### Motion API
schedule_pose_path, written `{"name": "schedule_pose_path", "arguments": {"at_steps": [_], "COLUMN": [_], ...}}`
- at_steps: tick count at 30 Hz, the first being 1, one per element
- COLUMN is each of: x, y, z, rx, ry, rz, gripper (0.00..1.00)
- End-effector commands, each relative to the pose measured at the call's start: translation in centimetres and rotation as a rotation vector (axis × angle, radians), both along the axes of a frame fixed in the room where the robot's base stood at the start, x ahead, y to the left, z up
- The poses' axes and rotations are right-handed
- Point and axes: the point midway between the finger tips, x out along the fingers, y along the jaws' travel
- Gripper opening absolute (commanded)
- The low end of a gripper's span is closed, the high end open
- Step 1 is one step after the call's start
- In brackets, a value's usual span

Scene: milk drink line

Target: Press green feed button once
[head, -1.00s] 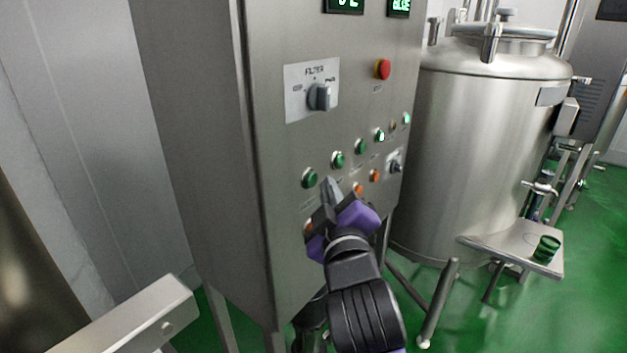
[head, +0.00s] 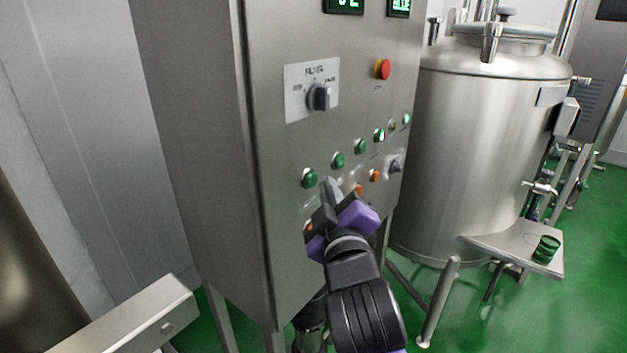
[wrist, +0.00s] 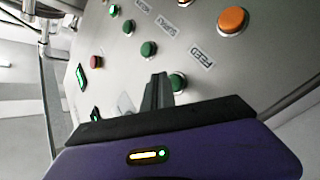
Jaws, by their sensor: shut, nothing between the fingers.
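A row of green buttons runs across the steel cabinet front. The leftmost green button (head: 309,177) stands out in the head view, just left of my fingertips. In the wrist view a green button (wrist: 177,82) sits beside a label reading FEED (wrist: 200,60); its lower part is hidden behind my gripper. My gripper (head: 329,186) is shut and empty, its tips close to the panel between the two leftmost green buttons and slightly below them. In the wrist view the shut fingers (wrist: 158,90) lie just left of the feed button. I cannot tell whether they touch the panel.
Orange buttons (head: 375,175) sit below the green row, one large in the wrist view (wrist: 232,20). A red button (head: 383,69) and the filter switch (head: 319,97) are higher up. A steel tank (head: 490,150) stands right of the cabinet; green floor lies beyond.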

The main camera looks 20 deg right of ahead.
Motion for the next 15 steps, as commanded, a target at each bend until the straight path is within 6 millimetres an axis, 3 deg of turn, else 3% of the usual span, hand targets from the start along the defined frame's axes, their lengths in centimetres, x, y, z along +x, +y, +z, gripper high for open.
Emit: {"name": "schedule_pose_path", "arguments": {"at_steps": [15], "x": [0.70], "y": [0.51], "z": [0.08], "rx": [0.001], "ry": [-0.002], "rz": [0.000], "gripper": [0.00]}}
